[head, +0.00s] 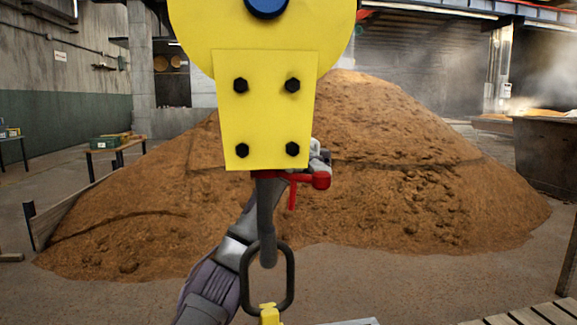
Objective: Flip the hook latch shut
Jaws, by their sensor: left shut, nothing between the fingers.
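A yellow hook block (264,110) with dark bolts hangs in the upper middle of the head view. A grey hook (265,205) comes down from it, and a dark oblong link (290,280) hangs at its lower end. A red latch (300,178) sits just under the block's lower right edge, with a thin part pointing down beside the hook shank. My left gripper (320,155) is shut and empty, at the block's lower right edge by the latch. The block hides part of it, so I cannot tell whether it touches the latch. My right gripper is not in view.
A yellow piece (269,315) shows at the link's bottom. A large brown grain heap (400,170) fills the background. A dark bin (546,155) stands at right, a table with a green box (104,142) at left. Slatted wood (530,314) lies at lower right.

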